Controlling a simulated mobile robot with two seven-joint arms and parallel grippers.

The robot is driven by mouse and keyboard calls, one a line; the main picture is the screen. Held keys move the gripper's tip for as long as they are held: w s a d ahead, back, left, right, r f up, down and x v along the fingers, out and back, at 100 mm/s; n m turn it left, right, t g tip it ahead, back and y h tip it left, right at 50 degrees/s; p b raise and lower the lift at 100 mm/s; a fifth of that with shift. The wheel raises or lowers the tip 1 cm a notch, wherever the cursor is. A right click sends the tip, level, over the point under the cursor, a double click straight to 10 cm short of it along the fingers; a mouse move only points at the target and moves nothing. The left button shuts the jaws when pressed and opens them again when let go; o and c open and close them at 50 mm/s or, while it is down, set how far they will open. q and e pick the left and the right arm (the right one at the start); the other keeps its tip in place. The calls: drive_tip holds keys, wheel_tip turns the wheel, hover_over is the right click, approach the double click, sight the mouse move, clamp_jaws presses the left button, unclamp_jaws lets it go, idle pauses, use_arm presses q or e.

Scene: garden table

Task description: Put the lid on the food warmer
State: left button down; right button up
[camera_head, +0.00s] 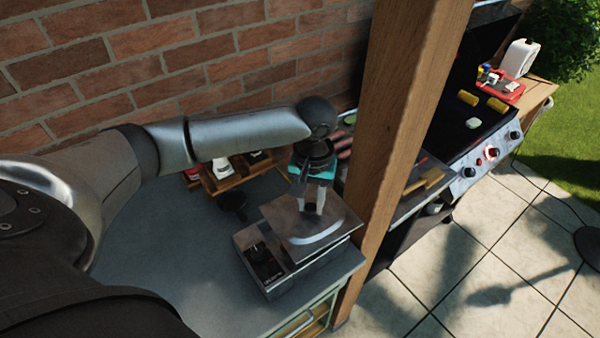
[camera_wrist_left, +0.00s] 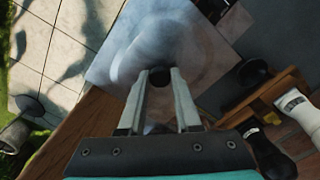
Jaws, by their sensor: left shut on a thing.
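The food warmer (camera_head: 282,288) is a low metal box with a dark control panel, at the front right of the grey counter. Its lid (camera_head: 338,213) is a square, shiny metal plate, lying over the top of the box. I cannot tell whether it rests fully on the rim or hangs slightly above it. My left gripper (camera_head: 314,211) points down at the lid's middle and is shut on it; the handle is mostly hidden between the fingers. In the left wrist view the lid (camera_wrist_left: 205,45) spreads beyond the fingertips (camera_wrist_left: 160,73). My right gripper is not in view.
A wooden post (camera_head: 400,130) stands close to the right of the warmer. A wooden rack (camera_head: 232,180) with bottles and a black pan (camera_head: 232,201) are behind and left, near the brick wall. A grill (camera_head: 475,145) stands beyond the post. The counter's left part is clear.

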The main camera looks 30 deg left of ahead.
sight(300, 214)
use_arm(q)
drive_tip(key=shift+a+r+n+p, duration=0.3)
drive_tip(key=shift+a+r+p, duration=0.15)
drive_tip(key=shift+a+p, duration=0.5)
drive_tip(key=shift+a+f+p, duration=0.15)
drive_tip(key=shift+a+p, duration=0.2)
drive_tip(key=shift+p, duration=0.25)
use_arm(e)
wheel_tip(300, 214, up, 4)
use_arm(q)
drive_tip(key=shift+f+b, duration=0.3)
drive_tip(key=shift+f, duration=0.35)
wheel_tip(300, 214, down, 5)
drive_tip(key=b, duration=0.5)
drive_tip(key=shift+r, duration=0.1)
drive_tip(key=shift+f+b, duration=0.35)
drive_tip(key=shift+b, duration=0.4)
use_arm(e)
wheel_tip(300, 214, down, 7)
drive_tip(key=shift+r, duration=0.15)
use_arm(q)
drive_tip(key=shift+f, duration=0.9)
drive_tip(key=c, duration=0.5)
unclamp_jaws()
drive_tip(key=shift+s, duration=0.1)
